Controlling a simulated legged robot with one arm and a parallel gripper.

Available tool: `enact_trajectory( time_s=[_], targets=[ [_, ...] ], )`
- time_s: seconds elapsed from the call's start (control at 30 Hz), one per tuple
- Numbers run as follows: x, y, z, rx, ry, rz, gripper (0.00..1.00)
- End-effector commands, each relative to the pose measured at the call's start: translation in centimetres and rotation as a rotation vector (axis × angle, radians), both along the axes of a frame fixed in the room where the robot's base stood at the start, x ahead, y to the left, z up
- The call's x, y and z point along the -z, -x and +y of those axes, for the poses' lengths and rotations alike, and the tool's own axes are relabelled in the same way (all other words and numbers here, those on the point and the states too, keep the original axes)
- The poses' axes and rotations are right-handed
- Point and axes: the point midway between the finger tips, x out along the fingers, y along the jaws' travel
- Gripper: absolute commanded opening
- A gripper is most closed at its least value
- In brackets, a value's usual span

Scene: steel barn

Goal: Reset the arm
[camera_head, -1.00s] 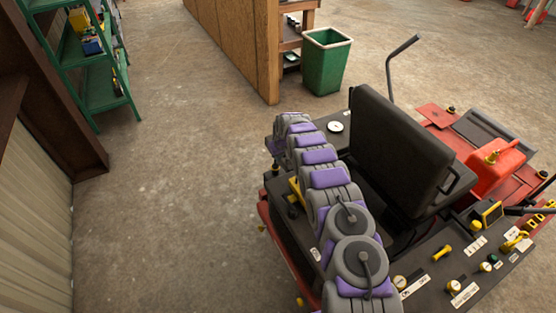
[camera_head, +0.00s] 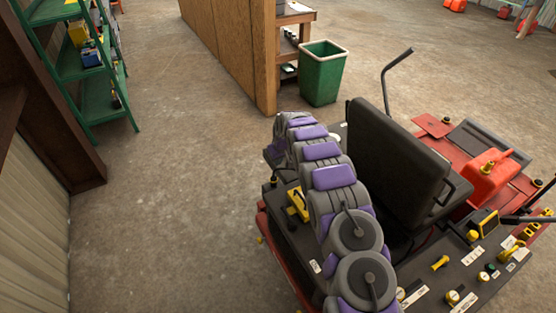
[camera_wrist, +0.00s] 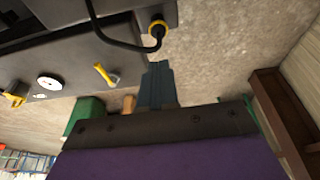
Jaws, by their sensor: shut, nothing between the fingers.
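My gripper (camera_wrist: 157,68) shows in the wrist view as blue-grey fingers held together with nothing between them. In the head view my grey and purple arm reaches forward over the left side of the red and black riding mower (camera_head: 412,258), and its far end hides the fingers. In the wrist view the mower's dark deck (camera_wrist: 60,62) fills the upper left, with a yellow lever (camera_wrist: 105,75) just left of the fingers and a black cable with a yellow ring (camera_wrist: 158,29) above them. I cannot tell how far the fingers are from the deck.
The mower's black seat (camera_head: 397,157) stands close right of my arm. A green bin (camera_head: 323,76) stands by a wooden partition (camera_head: 232,45) ahead. Green shelves (camera_head: 85,75) and a brown post (camera_head: 60,140) are at the left. The concrete floor between is clear.

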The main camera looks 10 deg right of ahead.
Motion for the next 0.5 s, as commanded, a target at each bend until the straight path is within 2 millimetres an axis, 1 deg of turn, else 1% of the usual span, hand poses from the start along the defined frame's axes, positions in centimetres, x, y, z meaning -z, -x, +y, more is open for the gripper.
enact_trajectory(
  time_s=[0.2,0.3,0.37,0.47,0.5],
  targets=[
    [0.0,0.0,0.0,0.0,0.0,0.0,0.0],
    [-0.5,0.3,-0.1,0.003,0.004,0.005,0.0],
    [-1.3,0.7,-0.3,0.008,0.011,0.012,0.0],
    [-3.8,1.8,-0.8,0.024,0.027,0.025,0.0],
    [-4.7,2.6,-1.0,0.032,0.033,0.036,0.0]
  ],
)
